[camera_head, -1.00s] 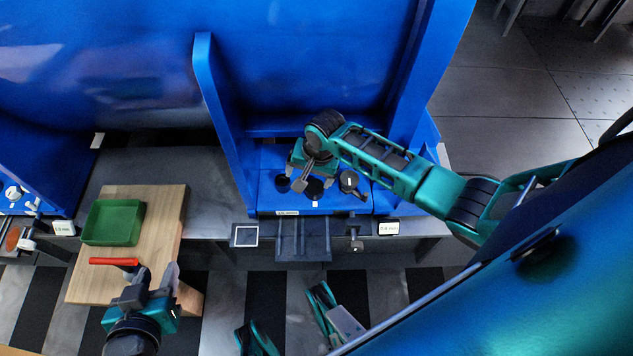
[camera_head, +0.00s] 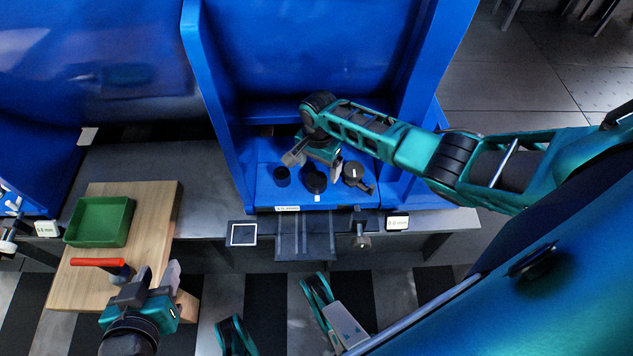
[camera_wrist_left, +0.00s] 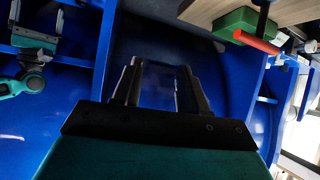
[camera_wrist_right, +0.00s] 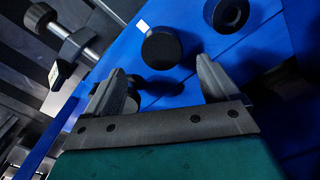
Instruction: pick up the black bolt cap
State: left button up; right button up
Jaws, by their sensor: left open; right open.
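Three dark round parts stand on the blue shelf: a short black cylinder (camera_head: 282,176) at left, a black round cap (camera_head: 315,183) in the middle, and a dark knob (camera_head: 352,174) with a white mark at right. I cannot tell for certain which is the bolt cap. My right gripper (camera_head: 312,166) is open and empty, just behind the middle cap. In the right wrist view, the middle cap (camera_wrist_right: 161,48) lies just beyond the open fingers, and the left cylinder (camera_wrist_right: 226,13) shows a hollow top. My left gripper (camera_head: 157,281) is open and empty by the wooden board.
A green tray (camera_head: 100,222) sits on the wooden board (camera_head: 152,225), near a red-handled part (camera_head: 98,262). Tall blue walls (camera_head: 212,110) flank the shelf. A clamp-like metal part (camera_head: 361,235) projects at the shelf's front edge. A white label (camera_head: 317,198) lies before the middle cap.

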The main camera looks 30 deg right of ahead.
aim_at(317, 179)
jog(key=f+b, duration=0.1)
jog(key=f, duration=0.1)
jog(key=f+b, duration=0.1)
jog(key=f, duration=0.1)
jog(key=shift+a+b, duration=0.25)
jog(key=shift+b, duration=0.05)
jog(key=shift+f, duration=0.35)
pick_arm(q)
jog(key=shift+w+d+f, duration=0.25)
jog(key=shift+d+f, duration=0.1)
jog(key=shift+f, duration=0.25)
pick_arm(e)
jog(key=c, duration=1.1)
jog(key=shift+r, duration=0.1)
